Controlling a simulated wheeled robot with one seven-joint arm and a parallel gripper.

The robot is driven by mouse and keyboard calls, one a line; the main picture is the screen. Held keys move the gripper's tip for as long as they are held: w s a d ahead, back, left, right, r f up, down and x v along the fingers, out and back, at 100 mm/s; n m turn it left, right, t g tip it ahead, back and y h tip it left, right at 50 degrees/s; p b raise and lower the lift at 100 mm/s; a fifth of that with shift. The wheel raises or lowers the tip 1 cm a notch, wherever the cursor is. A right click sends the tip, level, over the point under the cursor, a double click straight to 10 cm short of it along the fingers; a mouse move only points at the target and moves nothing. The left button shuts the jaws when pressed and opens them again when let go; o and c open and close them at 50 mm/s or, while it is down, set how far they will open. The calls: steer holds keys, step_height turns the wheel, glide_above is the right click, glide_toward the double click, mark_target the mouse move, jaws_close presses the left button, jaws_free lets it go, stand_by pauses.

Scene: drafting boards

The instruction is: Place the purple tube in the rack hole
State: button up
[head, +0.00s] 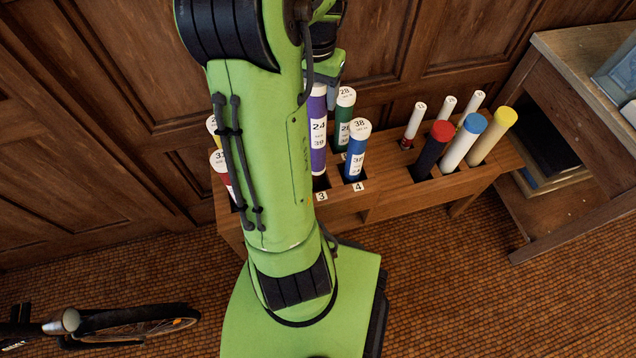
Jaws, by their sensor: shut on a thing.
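The purple tube (318,135) stands about upright, with a white label reading 24 and 39. Its lower end is at the dark opening (321,184) behind the tag 3 on the wooden rack (400,198). I cannot tell whether the end is inside the hole or just above it. My gripper (328,78) is at the tube's top, mostly hidden behind my green arm, and is shut on the tube. The arm also hides the left part of the rack.
A blue tube (356,152) stands close right, in the hole tagged 4, with a green tube (343,120) behind. Several tubes fill the rack's right end. A wooden desk (580,80) stands right.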

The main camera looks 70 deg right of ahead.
mark_target(316, 113)
step_height(316, 113, down, 18)
steer(key=b, duration=0.6)
steer(key=shift+w+a+b, duration=0.1)
steer(key=shift+a+b, duration=0.05)
steer(key=shift+b, duration=0.2)
steer(key=shift+f, duration=0.1)
steer(key=o, duration=1.6)
steer(key=shift+c, duration=0.2)
step_height(316, 113, up, 12)
steer(key=p, duration=0.4)
steer(key=shift+r+p, duration=0.25)
steer(key=shift+p, duration=0.1)
